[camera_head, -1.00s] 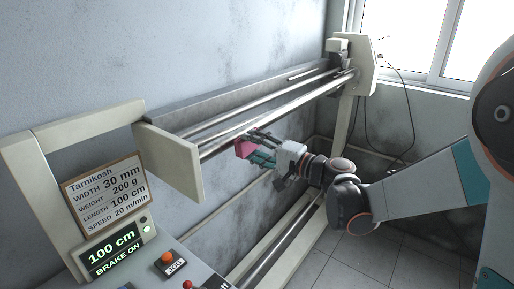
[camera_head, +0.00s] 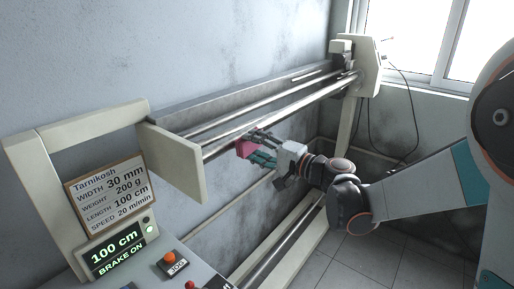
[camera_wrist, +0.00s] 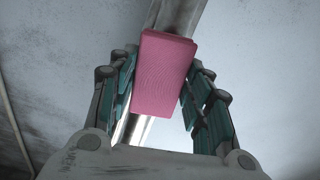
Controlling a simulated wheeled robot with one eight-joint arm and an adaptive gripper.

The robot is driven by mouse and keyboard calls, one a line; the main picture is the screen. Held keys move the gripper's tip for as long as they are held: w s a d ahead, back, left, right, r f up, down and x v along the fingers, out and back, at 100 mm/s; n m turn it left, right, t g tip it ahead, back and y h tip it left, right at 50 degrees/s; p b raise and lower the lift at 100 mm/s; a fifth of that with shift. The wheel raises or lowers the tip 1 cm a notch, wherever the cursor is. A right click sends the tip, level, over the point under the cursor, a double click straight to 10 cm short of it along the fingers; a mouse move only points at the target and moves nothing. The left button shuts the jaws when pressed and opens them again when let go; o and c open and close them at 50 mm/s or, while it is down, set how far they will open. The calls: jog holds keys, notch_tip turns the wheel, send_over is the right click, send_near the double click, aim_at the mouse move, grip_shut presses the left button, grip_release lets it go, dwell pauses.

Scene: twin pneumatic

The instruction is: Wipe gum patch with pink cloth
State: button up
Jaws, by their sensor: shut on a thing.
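The pink cloth (camera_wrist: 165,75) is a folded block between the fingers of my gripper (camera_head: 251,144). In the wrist view my gripper (camera_wrist: 162,85) is shut on the cloth from both sides. The cloth lies over or against a shiny metal roller (camera_wrist: 178,16), which runs on behind it; I cannot tell if they touch. In the head view the cloth (camera_head: 246,150) is at the front roller (camera_head: 285,109), near its left part. I cannot make out the gum patch in either view.
The machine's left end plate (camera_head: 172,162) stands close left of my gripper. A sign (camera_head: 107,194), a display (camera_head: 116,247) reading 100 cm, BRAKE ON, and an orange button (camera_head: 169,257) are at front left. A lower bar (camera_head: 285,244) runs below. A wall is behind.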

jog(key=shift+w+a, duration=0.3)
jog(key=shift+a, duration=0.1)
jog(key=w+d+b, duration=0.1)
jog(key=w+d, duration=0.5)
jog(key=w, duration=0.2)
dwell(1.3)
jog(key=shift+s, duration=0.1)
jog(key=shift+s+a, duration=1)
jog(key=shift+s, duration=0.35)
jog(key=shift+s+a, duration=1)
jog(key=shift+s, duration=0.3)
jog(key=shift+s+a, duration=1)
jog(key=shift+s, duration=0.35)
